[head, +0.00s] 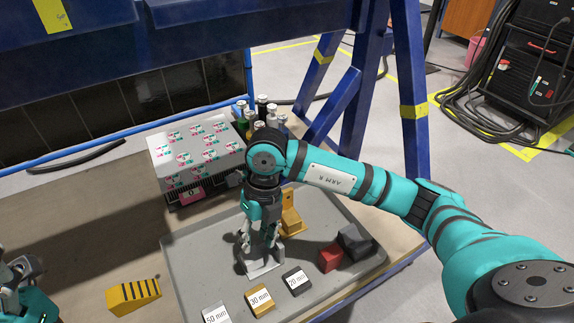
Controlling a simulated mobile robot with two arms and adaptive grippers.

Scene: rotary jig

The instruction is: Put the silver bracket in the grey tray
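The silver bracket (264,267) is low over the grey tray (205,262), its base plate on or just above the tray floor. My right gripper (258,240) points down at it from above, with its fingers apart on either side of the bracket's upper part. The gripper hides most of that part, so I cannot tell whether the fingers press on it. My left gripper (22,272) is at the left edge, partly cut off, away from the tray and bracket.
A gold bracket (291,222) stands in the tray behind the silver one. Red (330,257) and dark grey (354,242) blocks lie right; labelled blocks (260,300) line the front. A yellow striped wedge (133,294) is left. A patterned box (195,150) and bottles (262,108) stand behind.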

